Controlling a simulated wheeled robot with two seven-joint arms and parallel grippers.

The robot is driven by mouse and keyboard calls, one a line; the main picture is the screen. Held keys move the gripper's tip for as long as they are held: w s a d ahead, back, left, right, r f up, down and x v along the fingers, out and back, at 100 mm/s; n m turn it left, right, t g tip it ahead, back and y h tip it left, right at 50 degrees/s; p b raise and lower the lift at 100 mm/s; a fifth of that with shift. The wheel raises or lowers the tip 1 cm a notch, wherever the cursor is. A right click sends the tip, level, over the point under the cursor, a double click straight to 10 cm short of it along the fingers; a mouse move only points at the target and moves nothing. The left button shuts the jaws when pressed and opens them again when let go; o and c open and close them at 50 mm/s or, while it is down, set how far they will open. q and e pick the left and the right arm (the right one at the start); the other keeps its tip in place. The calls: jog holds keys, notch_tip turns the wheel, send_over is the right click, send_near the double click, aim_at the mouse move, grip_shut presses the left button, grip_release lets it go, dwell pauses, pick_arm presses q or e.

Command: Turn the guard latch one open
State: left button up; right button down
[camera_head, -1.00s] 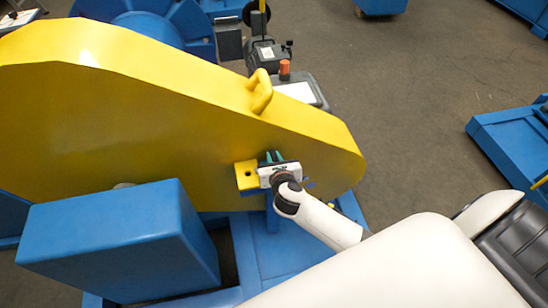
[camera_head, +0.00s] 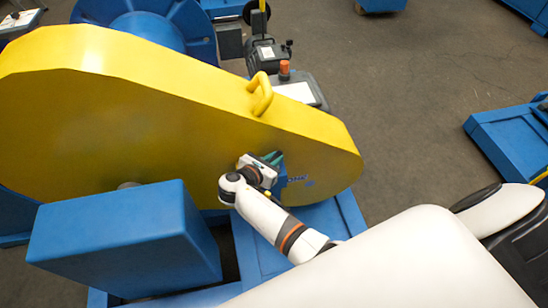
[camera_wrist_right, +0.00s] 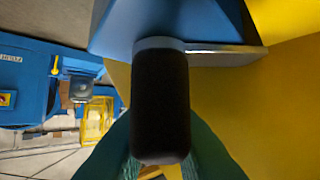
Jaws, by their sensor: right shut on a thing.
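The guard is a large yellow cover (camera_head: 150,110) in the head view. Latch one is a blue piece (camera_head: 281,180) low on its right face, beside blue lettering. My right gripper (camera_head: 274,158), with teal fingers, is at the latch and partly hides it. In the right wrist view the dark rounded latch handle (camera_wrist_right: 160,95) stands between the teal fingers of my right gripper (camera_wrist_right: 160,150), which is shut on it. A blue part with a pale metal edge (camera_wrist_right: 225,50) lies behind the handle. My left gripper is not in view.
A blue box (camera_head: 120,240) stands at lower left, close to the guard. A yellow handle (camera_head: 261,95) sticks up from the guard's top edge. Open floor (camera_head: 400,120) lies to the right.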

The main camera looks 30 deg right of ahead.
jog(key=m+g+h, duration=0.1)
jog(key=m+g, duration=0.1)
jog(key=shift+w+m+g+b, duration=0.1)
jog(key=shift+m+g+b, duration=0.2)
jog(key=shift+g+b, duration=0.1)
jog(key=shift+m+g+h+b, duration=0.3)
jog(key=shift+m+g+b, duration=0.2)
jog(key=shift+m+g, duration=0.7)
jog(key=shift+g, duration=0.3)
jog(key=c, duration=1.4)
grip_release()
jog(key=shift+o, duration=0.2)
